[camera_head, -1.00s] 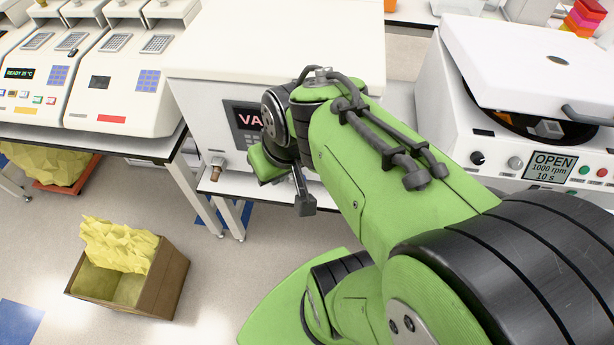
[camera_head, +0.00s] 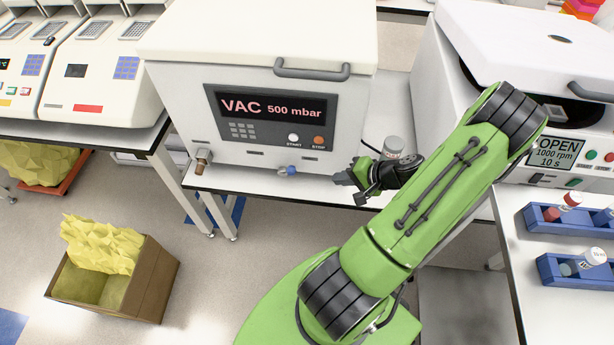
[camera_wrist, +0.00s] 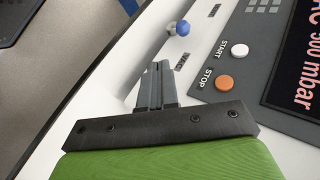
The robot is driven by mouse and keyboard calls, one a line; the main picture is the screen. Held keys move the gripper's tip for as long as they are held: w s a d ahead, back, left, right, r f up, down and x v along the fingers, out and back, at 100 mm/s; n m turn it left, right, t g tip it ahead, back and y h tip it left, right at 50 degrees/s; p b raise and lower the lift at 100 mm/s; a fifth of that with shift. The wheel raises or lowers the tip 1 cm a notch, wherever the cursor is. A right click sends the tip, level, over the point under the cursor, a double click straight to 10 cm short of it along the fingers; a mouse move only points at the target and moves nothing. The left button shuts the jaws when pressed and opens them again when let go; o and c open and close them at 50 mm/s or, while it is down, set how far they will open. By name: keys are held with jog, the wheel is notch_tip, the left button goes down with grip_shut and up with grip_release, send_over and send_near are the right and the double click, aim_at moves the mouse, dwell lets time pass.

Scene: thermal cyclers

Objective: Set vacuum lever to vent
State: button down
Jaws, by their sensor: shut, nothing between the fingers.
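The vacuum machine (camera_head: 180,110) is a white box with a dark panel (camera_head: 268,115) reading "VAC 500 mbar". A small lever with a blue knob (camera_head: 291,170) sticks out low on its front, below the START button. In the wrist view the blue knob (camera_wrist: 183,28) on its metal stem is just beyond my fingertips, with labels on both sides that I cannot read fully. My gripper (camera_head: 345,178) is to the right of the knob, pointing left towards it, apart from it. In the wrist view my gripper (camera_wrist: 158,68) is shut and empty.
A brass fitting (camera_head: 201,160) juts out at the machine's lower left. White START (camera_wrist: 240,50) and orange STOP (camera_wrist: 224,82) buttons are close to my fingers. An open centrifuge (camera_head: 460,110) and blue tube racks (camera_head: 560,222) stand right. A cardboard box (camera_head: 150,280) is on the floor.

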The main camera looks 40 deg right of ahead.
jog(key=w+r+b+x, duration=0.1)
jog(key=r+b+x, duration=0.1)
jog(key=x, duration=1.1)
jog(key=shift+w+a+b, duration=0.25)
jog(key=shift+w+b, duration=0.15)
jog(key=shift+r, duration=0.2)
